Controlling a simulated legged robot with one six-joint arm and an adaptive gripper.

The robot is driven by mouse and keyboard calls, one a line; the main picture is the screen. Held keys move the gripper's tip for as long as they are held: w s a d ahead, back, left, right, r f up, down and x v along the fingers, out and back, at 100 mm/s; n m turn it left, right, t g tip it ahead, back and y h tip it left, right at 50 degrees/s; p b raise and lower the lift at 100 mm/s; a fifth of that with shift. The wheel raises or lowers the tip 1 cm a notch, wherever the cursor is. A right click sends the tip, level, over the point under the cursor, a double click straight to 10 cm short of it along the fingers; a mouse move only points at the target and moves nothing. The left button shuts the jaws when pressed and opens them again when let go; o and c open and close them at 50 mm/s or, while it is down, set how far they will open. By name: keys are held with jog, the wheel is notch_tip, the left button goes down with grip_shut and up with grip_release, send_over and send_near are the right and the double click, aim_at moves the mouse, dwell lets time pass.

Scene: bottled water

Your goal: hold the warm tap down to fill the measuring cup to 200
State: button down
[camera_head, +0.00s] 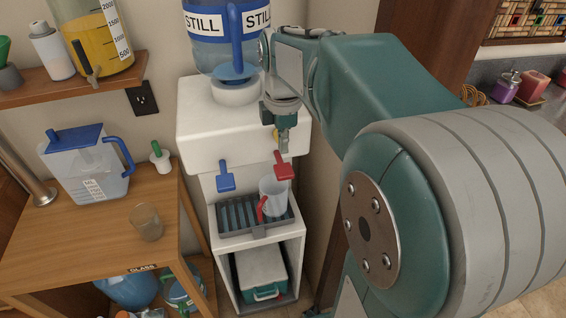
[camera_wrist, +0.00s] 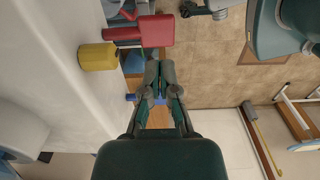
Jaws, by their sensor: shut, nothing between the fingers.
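The white water dispenser (camera_head: 205,125) has a red tap (camera_head: 284,165) on its right and a blue tap (camera_head: 225,176) on its left. A clear measuring cup with a red handle (camera_head: 273,196) stands upright on the drip tray below the red tap. I cannot make out any water in it. My gripper (camera_head: 285,146) is shut and empty, pointing down just above the red tap. In the wrist view the closed fingertips (camera_wrist: 154,70) are close to the red tap lever (camera_wrist: 157,31); contact cannot be told. A yellow part (camera_wrist: 98,57) sits beside it on the dispenser.
A wooden table (camera_head: 90,225) at left holds a blue-lidded pitcher (camera_head: 90,170) and an empty-looking glass (camera_head: 146,222). A shelf (camera_head: 75,82) above holds a yellow-filled jug (camera_head: 98,35). A large STILL bottle (camera_head: 215,50) tops the dispenser. My arm covers the right side.

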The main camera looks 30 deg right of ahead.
aim_at(284, 173)
notch_tip(284, 173, down, 6)
jog(key=shift+r, duration=0.1)
dwell(0.5)
jog(key=shift+s+a+f+t+h, duration=0.1)
jog(key=shift+s+f+t+h, duration=0.1)
jog(key=shift+f+t, duration=0.4)
jog(key=shift+s+f+t+h, duration=0.2)
jog(key=shift+f+t, duration=0.2)
jog(key=shift+t, duration=0.3)
jog(key=shift+x, duration=0.95)
jog(key=shift+s, duration=0.1)
dwell(4.8)
